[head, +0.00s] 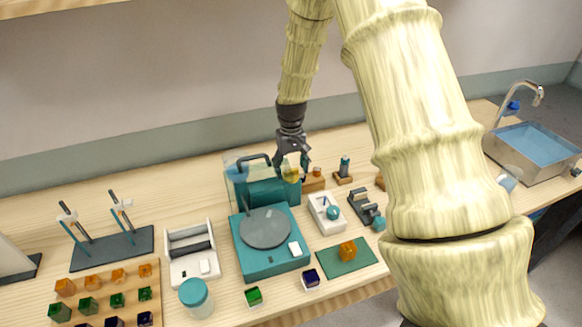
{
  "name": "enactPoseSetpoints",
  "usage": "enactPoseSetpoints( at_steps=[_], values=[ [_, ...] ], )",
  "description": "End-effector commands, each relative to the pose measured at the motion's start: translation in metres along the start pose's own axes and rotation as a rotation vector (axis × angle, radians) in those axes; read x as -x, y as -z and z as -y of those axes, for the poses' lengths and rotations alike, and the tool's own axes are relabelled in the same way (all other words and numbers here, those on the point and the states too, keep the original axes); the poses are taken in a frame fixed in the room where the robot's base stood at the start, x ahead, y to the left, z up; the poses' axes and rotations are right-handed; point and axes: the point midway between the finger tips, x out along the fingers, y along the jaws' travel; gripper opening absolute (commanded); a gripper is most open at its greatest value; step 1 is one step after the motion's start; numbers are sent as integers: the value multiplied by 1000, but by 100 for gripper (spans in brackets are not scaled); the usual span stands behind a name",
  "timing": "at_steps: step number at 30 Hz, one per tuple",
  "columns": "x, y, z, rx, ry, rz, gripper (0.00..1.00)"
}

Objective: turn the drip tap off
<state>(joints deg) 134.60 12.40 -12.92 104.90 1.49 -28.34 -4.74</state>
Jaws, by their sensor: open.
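My gripper (292,165) points down over the back middle of the bench and is open. Just below it, a rounded yellow part (291,175) sits at the right front of a teal housing (264,186) with a dark handle and a clear panel. This yellow part may be the drip tap, but I cannot tell its setting. The fingers overlap it in the head view, and I cannot tell whether they touch it. A teal machine with a round grey disc (265,228) stands in front of the housing.
Small wooden stands (343,178) and a white unit with a teal knob (327,212) stand to the right. A green mat (346,258) bears an orange cube. A rack of coloured cubes (100,290) lies at left. A sink (530,150) is far right.

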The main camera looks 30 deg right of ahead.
Motion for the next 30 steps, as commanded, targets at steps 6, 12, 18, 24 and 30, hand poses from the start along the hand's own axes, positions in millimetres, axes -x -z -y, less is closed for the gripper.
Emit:
enactPoseSetpoints(
  at_steps=[6,12,18,24,30],
  values=[
    [25,1,0,0,0,-3,68],
    [62,1,0,0,0,-3,68],
    [95,1,0,0,0,-4,68],
    [114,1,0,0,0,-3,68],
    [118,1,-1,0,0,-1,68]
  ],
)
